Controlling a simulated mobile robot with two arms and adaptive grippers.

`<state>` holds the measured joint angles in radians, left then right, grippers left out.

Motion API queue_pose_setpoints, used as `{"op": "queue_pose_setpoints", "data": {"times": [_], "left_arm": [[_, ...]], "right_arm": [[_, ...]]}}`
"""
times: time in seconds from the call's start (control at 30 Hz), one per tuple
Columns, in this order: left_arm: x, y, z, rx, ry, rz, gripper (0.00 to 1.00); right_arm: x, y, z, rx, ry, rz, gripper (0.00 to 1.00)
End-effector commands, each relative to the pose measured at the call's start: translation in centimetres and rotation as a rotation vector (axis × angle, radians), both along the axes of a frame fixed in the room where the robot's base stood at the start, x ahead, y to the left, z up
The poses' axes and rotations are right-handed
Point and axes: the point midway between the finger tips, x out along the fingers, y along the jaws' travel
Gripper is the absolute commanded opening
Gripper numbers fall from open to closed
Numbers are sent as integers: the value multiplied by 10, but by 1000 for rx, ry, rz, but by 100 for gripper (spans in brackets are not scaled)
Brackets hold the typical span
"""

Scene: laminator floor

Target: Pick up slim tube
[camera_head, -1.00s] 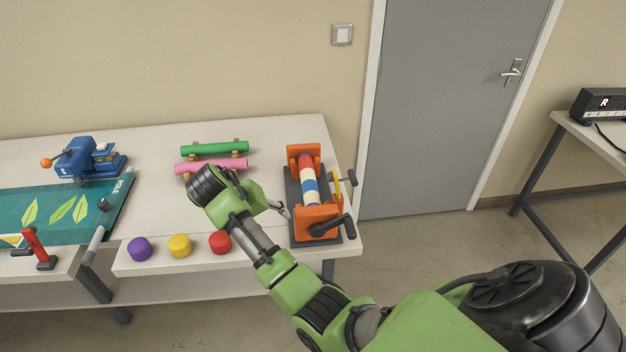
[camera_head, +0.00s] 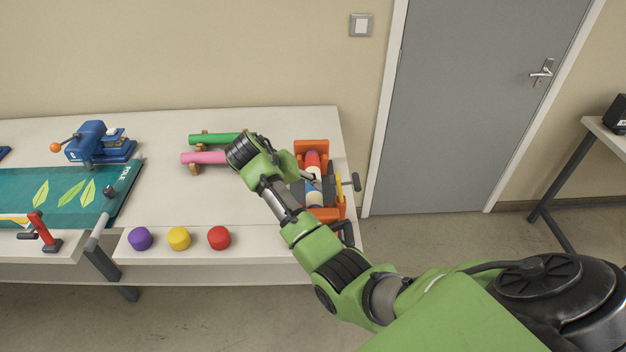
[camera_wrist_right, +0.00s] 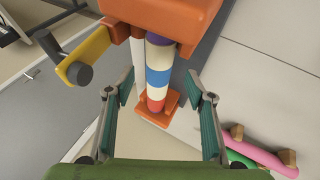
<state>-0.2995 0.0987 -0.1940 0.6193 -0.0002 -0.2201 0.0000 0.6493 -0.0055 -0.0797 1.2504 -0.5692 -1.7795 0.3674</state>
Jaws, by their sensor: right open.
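A striped tube (camera_wrist_right: 158,77) in red, white, blue and cream sits in the orange-ended roller stand; part of it shows in the head view (camera_head: 312,160). A thinner white rod (camera_wrist_right: 124,68) runs beside it. My right gripper (camera_wrist_right: 160,96) is open, its fingers on either side of the striped tube's line, with nothing visibly gripped. In the head view the right gripper (camera_head: 305,184) is over the stand and partly hides it. I cannot tell which tube is the slim one.
The stand has orange end blocks (camera_head: 312,148) and a black crank (camera_head: 356,183). Purple (camera_head: 139,238), yellow (camera_head: 179,238) and red (camera_head: 219,237) caps line the table's front edge. A blue press (camera_head: 97,142) and teal mat (camera_head: 65,190) are left. The table middle is clear.

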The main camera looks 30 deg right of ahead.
Motion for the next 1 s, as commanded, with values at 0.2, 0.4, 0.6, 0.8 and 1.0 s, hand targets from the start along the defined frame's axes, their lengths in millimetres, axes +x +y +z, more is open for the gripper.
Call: {"op": "queue_pose_setpoints", "data": {"times": [0.2, 0.4, 0.6, 0.8, 1.0], "left_arm": [[-1, -8, 8, -9, 1, 3, 30], [-1, -27, 21, -31, 2, 0, 30], [-1, -23, 23, -26, 1, -2, 30], [-1, -20, 22, -22, 1, -2, 30], [0, -16, 22, -18, 0, -1, 30]], "right_arm": [[-1, -9, -12, 1, 3, -2, 50], [-2, -24, -39, -1, 3, -1, 50], [0, -30, -51, 2, -1, 1, 50], [0, -30, -52, 2, -1, 1, 44], [1, -30, -52, 1, -1, 1, 8]]}}
